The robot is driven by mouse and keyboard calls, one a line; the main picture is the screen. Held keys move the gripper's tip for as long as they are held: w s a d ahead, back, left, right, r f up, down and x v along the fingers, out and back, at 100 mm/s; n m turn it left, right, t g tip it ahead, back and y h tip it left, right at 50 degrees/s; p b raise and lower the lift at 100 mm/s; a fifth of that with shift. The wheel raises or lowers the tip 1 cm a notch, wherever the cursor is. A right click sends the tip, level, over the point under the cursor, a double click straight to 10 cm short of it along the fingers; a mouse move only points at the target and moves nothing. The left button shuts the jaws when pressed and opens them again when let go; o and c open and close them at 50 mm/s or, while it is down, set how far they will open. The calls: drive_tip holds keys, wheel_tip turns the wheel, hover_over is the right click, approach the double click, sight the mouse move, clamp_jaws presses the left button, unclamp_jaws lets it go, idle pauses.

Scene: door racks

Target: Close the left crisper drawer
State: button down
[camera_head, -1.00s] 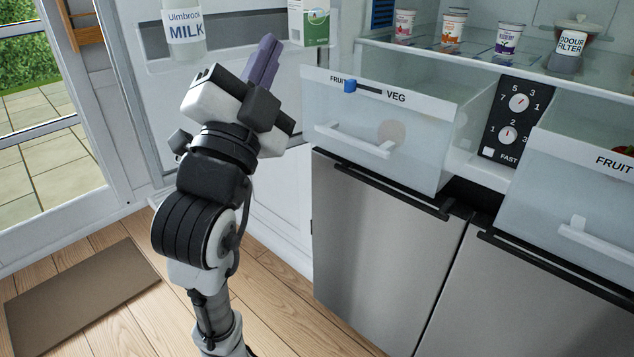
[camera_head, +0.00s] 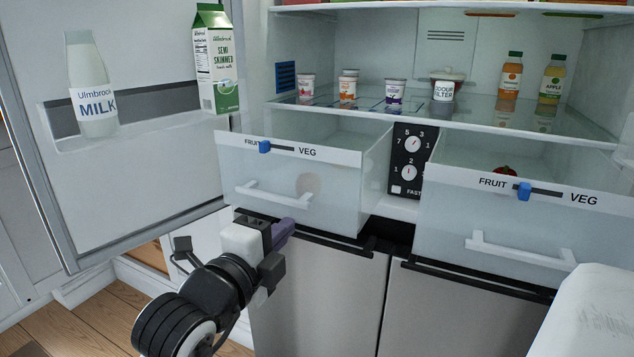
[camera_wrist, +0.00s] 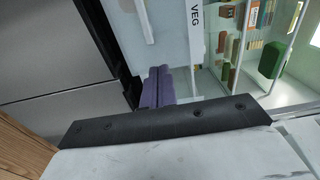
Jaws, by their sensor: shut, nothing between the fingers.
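The left crisper drawer (camera_head: 345,205) is pulled out from the fridge, with a white front, a white bar handle and a blue FRUIT/VEG slider set toward FRUIT. A faint round shape shows through its front. My gripper (camera_head: 284,232) is shut and empty, its purple fingers low in front of the drawer, just below the handle (camera_head: 273,194). In the wrist view the purple fingers (camera_wrist: 158,88) point at the lower part of the drawer front, beside the VEG label (camera_wrist: 194,20). I cannot tell whether they touch it.
The right crisper drawer (camera_head: 450,235) is also out, with a red item inside. A dial panel (camera_head: 409,160) sits between the drawers. The open fridge door (camera_head: 130,190) with milk stands at left. Steel lower doors (camera_head: 320,300) are below.

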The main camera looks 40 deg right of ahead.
sight(326, 191)
drive_tip(key=p+x, duration=0.8)
drive_tip(key=x, duration=0.4)
drive_tip(key=shift+s+d+r+p, duration=0.1)
drive_tip(key=shift+d+p, duration=0.05)
drive_tip(key=shift+p, duration=0.25)
drive_tip(key=shift+d, duration=0.1)
